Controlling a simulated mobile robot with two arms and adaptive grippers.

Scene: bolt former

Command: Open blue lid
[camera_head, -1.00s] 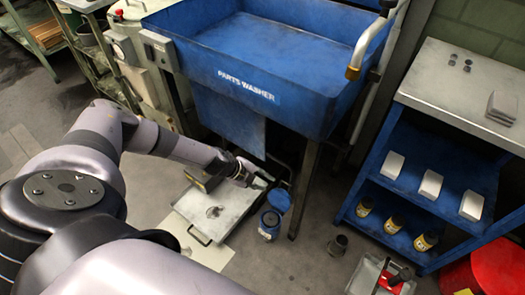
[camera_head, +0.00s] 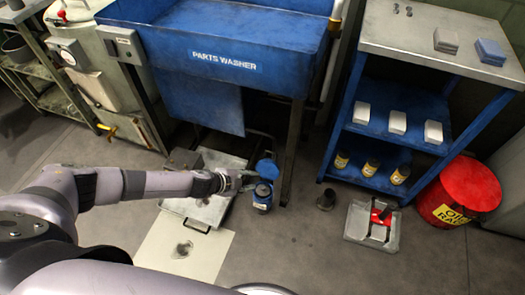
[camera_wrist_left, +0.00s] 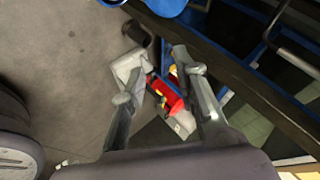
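A small blue canister (camera_head: 262,197) stands on the floor beside the parts washer's leg. Its round blue lid (camera_head: 266,169) appears tilted up at the back of the canister, off its top. My left gripper (camera_head: 246,181) is just left of the canister and lid; I cannot tell from the head view whether it touches them. In the left wrist view its two fingers (camera_wrist_left: 158,70) are spread with nothing held between them. A round blue part, likely the lid (camera_wrist_left: 166,5), shows at the top edge there. My right gripper is not in view.
A grey metal tray (camera_head: 190,209) lies under my left wrist. The blue parts washer (camera_head: 215,45) and its leg (camera_head: 294,150) stand close behind. A dark cup (camera_head: 326,200), a tray with a red tool (camera_head: 372,225) and a red bin (camera_head: 459,190) are right.

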